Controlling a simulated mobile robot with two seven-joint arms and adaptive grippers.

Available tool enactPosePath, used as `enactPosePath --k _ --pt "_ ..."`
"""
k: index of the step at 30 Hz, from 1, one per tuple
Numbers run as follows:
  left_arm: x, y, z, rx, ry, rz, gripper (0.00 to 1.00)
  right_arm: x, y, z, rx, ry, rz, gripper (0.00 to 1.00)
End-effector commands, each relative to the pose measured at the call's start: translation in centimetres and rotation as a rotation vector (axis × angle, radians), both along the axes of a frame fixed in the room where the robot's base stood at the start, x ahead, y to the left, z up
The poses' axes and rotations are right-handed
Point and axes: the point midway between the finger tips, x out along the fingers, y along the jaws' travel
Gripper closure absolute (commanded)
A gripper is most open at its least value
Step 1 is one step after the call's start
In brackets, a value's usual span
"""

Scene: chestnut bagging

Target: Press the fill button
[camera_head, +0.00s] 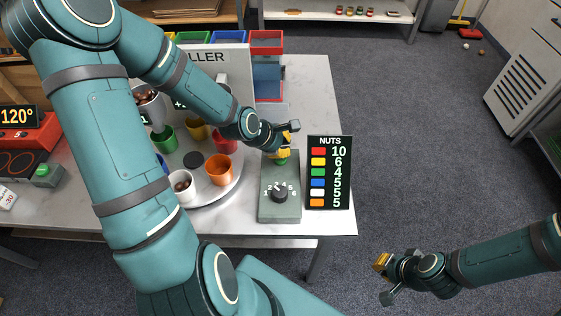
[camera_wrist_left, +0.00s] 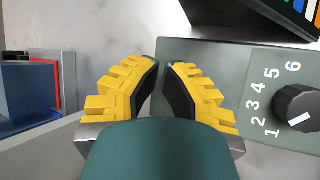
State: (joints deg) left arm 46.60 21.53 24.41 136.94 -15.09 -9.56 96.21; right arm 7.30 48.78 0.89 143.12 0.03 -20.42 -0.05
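The grey-green control box (camera_head: 279,214) stands near the table's right front edge. The green fill button (camera_head: 281,162) shows partly at its far end, just below my left gripper. My left gripper (camera_head: 286,145) is over that end of the box, its yellow fingers nearly together with nothing seen between them. In the left wrist view the fingertips (camera_wrist_left: 161,66) reach over the box's edge (camera_wrist_left: 215,60); the button is hidden there. A black dial (camera_head: 280,194) with numbers sits on the box's near half. My right gripper (camera_head: 384,279) is open and empty, off the table's right side.
A round turntable (camera_head: 222,188) holds several coloured cups left of the box. A black NUTS sign (camera_head: 329,173) stands right beside the box. Coloured bins (camera_head: 266,42) stand at the back of the table. A red device (camera_head: 25,135) reading 120° is at far left. Floor at right is mostly clear.

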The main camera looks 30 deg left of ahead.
Motion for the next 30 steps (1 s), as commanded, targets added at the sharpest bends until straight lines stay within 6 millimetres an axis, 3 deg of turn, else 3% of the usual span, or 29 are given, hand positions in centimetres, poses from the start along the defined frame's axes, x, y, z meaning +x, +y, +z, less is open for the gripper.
enactPosePath --k 8,9,10,30 --pt "0.02 0.0 -0.11 0.001 -0.001 0.0 1.0 0.06 -0.01 -0.03 0.0 -0.002 -0.001 1.0" --pt "0.02 0.01 -0.11 0.001 -0.001 0.0 0.95 0.07 0.0 -0.04 0.0 -0.002 -0.001 1.0" --pt "0.02 0.01 -0.11 0.001 -0.001 0.0 1.0 0.07 0.0 -0.04 0.0 -0.002 -0.001 1.0" --pt "0.02 0.01 -0.11 0.001 -0.001 0.0 1.0 0.04 0.0 -0.06 0.0 -0.001 0.0 1.0"
